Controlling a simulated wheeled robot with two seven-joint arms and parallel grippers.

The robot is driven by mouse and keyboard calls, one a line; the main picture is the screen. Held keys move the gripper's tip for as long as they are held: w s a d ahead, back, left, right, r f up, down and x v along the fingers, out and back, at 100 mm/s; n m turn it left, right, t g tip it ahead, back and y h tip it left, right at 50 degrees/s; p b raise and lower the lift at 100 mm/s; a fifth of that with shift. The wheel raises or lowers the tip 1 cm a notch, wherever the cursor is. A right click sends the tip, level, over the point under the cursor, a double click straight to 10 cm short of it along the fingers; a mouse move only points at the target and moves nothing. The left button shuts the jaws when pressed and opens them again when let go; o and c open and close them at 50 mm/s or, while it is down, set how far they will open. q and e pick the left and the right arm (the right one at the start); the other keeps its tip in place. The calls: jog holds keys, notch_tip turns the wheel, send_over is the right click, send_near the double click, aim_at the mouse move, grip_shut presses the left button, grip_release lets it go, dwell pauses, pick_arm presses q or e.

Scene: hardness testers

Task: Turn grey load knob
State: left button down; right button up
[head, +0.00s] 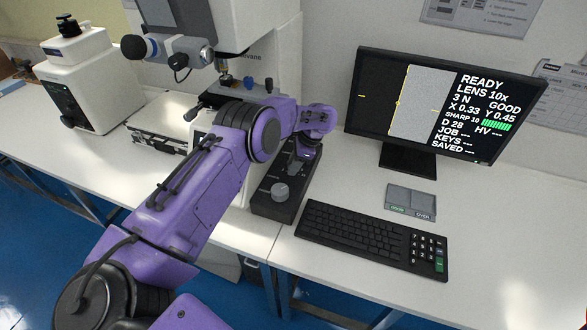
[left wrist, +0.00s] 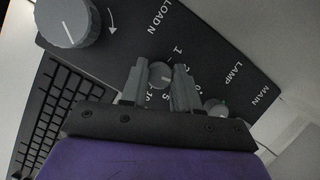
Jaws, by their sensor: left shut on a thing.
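The black control box (head: 270,208) stands on the white bench beside the tester. In the left wrist view its panel (left wrist: 215,50) bears the labels LOAD N, LAMP and MAIN. The small grey load knob (left wrist: 161,73) sits below the LOAD N label, with a light pointer mark and numbers around it. My left gripper (left wrist: 160,85) has its two grey fingers on either side of this knob and is shut on it. In the head view my left gripper (head: 299,163) reaches down over the far part of the box and hides the knob. My right gripper is not in view.
A larger grey knob (head: 280,191) is on the box's near end; a lamp knob (left wrist: 215,107) is beside the gripper. The tester (head: 275,50) stands behind my arm.

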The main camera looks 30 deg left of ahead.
pick_arm(q)
jog(key=n+b, duration=0.1)
jog(key=n+g+h+b, duration=0.1)
jog(key=n, duration=0.1)
jog(key=shift+f, duration=0.4)
jog(key=shift+r+n+h+b, duration=0.1)
jog(key=shift+n+h+b, duration=0.2)
jog(key=shift+n+b, duration=0.75)
jog(key=shift+n+g, duration=0.25)
jog(key=shift+g, duration=0.05)
jog(key=c, duration=1.1)
grip_release()
jog(key=shift+d, duration=0.1)
jog(key=shift+o, duration=1.4)
jog(key=shift+w+r, duration=0.1)
jog(key=shift+w, duration=0.05)
